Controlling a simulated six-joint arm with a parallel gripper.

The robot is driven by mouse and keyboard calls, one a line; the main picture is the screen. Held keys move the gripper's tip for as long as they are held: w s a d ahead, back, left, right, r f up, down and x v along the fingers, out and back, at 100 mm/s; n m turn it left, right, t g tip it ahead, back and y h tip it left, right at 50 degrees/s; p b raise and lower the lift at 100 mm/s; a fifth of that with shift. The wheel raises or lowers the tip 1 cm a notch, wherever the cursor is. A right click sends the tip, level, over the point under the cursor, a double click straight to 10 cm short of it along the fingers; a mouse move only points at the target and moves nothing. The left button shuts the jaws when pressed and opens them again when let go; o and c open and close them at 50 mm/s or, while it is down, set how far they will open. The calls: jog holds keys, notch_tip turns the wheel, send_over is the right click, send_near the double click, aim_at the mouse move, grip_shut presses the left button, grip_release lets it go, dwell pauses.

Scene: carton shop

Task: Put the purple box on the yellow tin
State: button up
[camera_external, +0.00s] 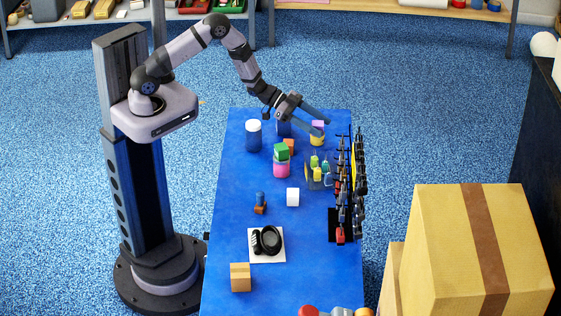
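The purple box (318,124), pinkish in this light, shows at the far right of the blue table, right above the yellow tin (317,141). It appears to be on top of the tin, but a finger of mine crosses in front of where they meet. My gripper (322,127) reaches down from the upper left, its two fingers apart, one on each side of the purple box in the picture. I cannot tell whether the fingers touch the box.
A white-topped blue tin (253,135) is left.

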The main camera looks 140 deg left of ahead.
jog(key=shift+r, duration=0.2)
jog(key=v, duration=1.2)
jog(key=shift+w, duration=0.15)
